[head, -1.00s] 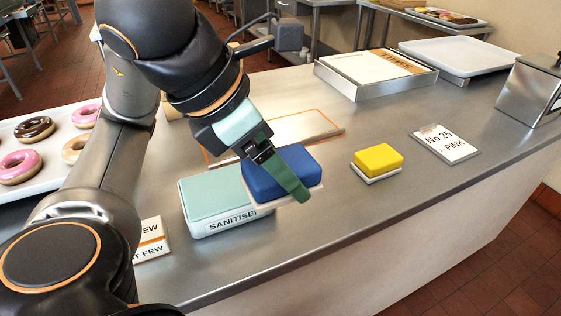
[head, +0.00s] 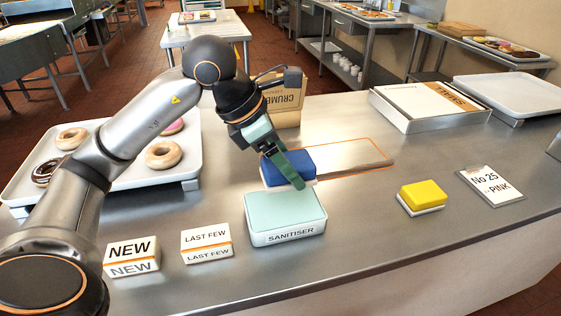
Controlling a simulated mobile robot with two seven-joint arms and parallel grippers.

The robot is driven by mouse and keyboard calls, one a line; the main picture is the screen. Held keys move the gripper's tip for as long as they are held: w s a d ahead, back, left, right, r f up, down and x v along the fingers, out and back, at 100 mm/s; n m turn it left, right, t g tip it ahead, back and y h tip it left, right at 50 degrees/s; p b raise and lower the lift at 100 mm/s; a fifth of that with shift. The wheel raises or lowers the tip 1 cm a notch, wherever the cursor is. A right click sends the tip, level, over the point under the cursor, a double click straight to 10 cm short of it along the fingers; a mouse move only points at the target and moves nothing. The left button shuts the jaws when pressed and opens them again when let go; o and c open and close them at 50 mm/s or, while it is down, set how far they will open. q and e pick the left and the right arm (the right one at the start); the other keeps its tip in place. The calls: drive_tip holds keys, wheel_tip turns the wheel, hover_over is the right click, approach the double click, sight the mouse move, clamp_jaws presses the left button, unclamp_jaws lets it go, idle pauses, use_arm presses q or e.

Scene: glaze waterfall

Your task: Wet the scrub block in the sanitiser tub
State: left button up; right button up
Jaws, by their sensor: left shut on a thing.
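The blue scrub block (head: 283,167) with a pale underside is held in my left gripper (head: 290,168). The gripper's green fingers are shut on it, one finger crossing its near face. The sanitiser tub (head: 284,236) is a white box labelled SANITISER with a pale aqua top, standing on the steel counter. The block overlaps the tub's back edge in the picture and looks raised; I cannot tell whether it touches the tub. A yellow block (head: 422,195) with a white base sits on the counter to the right. My right gripper is out of view.
NEW (head: 132,256) and LAST FEW (head: 206,243) signs stand left of the tub. A donut tray (head: 190,172) is behind them. An orange-edged board (head: 350,155), a CRUMB box (head: 287,105) and a No 25 PINK card (head: 490,186) lie around.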

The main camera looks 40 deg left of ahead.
sight(293, 202)
use_arm(q)
drive_tip(key=shift+a+f, duration=0.2)
drive_tip(key=shift+a, duration=0.1)
drive_tip(key=shift+a+f, duration=0.1)
drive_tip(key=shift+f, duration=0.15)
wheel_tip(293, 202, down, 4)
drive_tip(key=b, duration=0.3)
drive_tip(key=shift+r+b, duration=0.2)
drive_tip(key=shift+b, duration=0.1)
drive_tip(key=shift+f+b, duration=0.55)
drive_tip(key=shift+f, duration=0.4)
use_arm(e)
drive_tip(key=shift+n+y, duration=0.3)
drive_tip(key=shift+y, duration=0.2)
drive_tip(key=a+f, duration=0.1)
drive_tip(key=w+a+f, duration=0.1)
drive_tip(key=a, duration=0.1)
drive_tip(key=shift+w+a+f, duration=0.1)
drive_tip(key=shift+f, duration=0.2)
use_arm(q)
drive_tip(key=shift+f+b, duration=0.15)
drive_tip(key=shift+b, duration=0.2)
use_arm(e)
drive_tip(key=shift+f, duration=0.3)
use_arm(q)
drive_tip(key=shift+f+b, duration=0.4)
drive_tip(key=shift+f, duration=0.05)
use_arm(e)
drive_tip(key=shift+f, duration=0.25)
